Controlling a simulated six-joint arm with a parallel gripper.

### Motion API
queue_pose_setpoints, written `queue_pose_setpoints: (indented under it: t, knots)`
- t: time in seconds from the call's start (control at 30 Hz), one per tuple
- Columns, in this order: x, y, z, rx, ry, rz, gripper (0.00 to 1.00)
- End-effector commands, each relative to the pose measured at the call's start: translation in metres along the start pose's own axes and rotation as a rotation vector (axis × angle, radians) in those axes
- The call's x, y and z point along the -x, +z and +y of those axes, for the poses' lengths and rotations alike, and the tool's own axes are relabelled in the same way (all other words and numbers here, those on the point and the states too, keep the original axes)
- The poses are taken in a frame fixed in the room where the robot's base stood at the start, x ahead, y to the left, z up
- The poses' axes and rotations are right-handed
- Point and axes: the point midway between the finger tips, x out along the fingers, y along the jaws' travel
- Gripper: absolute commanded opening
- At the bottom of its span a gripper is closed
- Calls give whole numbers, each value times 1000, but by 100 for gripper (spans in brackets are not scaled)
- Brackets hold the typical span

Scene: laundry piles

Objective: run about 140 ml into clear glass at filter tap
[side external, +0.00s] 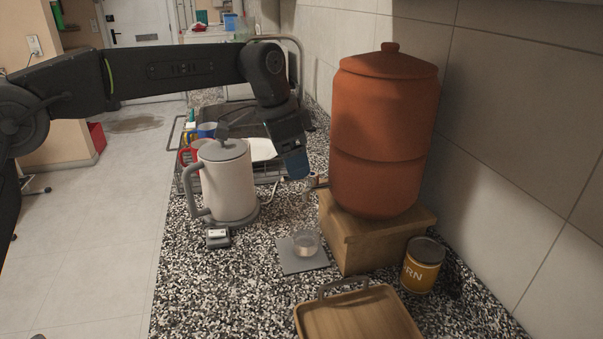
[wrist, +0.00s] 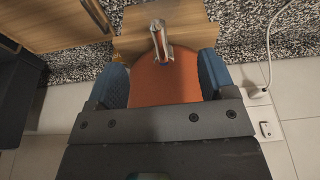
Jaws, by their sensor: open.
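A terracotta filter (side external: 385,130) with a lid stands on a wooden block (side external: 365,243) on the counter. Its small tap (side external: 316,181) sticks out low on the left side. In the wrist view the tap (wrist: 160,42) points out from the orange body (wrist: 165,83), between my open fingers. The clear glass (side external: 305,243) stands on a grey square mat (side external: 290,262) below the tap, with what looks like a little liquid in it. My gripper (side external: 297,165) is open beside the tap, above the counter; the wrist view shows its blue fingers (wrist: 160,86) apart and empty.
A white kettle (side external: 228,180) stands left of the mat, with a small grey device (side external: 217,238) before it. A wooden tray (side external: 360,318) and yellow tin (side external: 423,265) are in front. A dish rack (side external: 262,172) is behind. The wall is close behind the filter.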

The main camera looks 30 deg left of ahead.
Motion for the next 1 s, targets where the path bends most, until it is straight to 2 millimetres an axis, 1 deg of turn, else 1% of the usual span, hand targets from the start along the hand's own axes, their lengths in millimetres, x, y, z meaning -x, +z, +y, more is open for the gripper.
queue_pose_setpoints:
  t: [0.3, 0.43, 0.53, 1.0]
  knots:
    - [30, -8, 0, -1, -1, 1, 77]
    - [39, -10, 0, -1, 0, 0, 77]
    - [42, -11, 0, -1, 0, 0, 77]
    - [44, -9, 0, 5, -2, 1, 77]
